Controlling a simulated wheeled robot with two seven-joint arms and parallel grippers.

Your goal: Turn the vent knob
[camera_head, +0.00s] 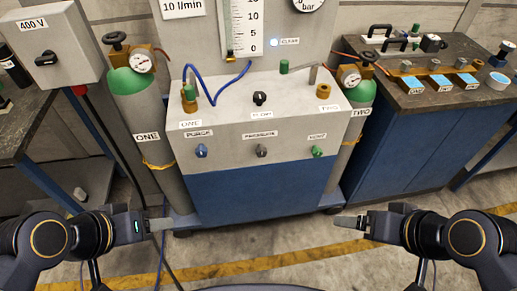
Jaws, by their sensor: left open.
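The vent knob (317,151) is a small green knob on the front panel of the grey console (230,154), below a label that seems to read VENT. It is at the right end of a row of three knobs. My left gripper (160,225) is open and empty, low in front of the console at the left and well apart from the knobs. My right gripper (348,222) is low at the right, below and apart from the vent knob. Its fingers are seen edge-on, so their gap does not show.
A blue purge knob (201,150) and a dark pressure knob (262,150) share the row. Gas cylinders ONE (150,125) and TWO (359,92) flank the console. A workbench (430,95) stands at the right. The floor before the console is clear.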

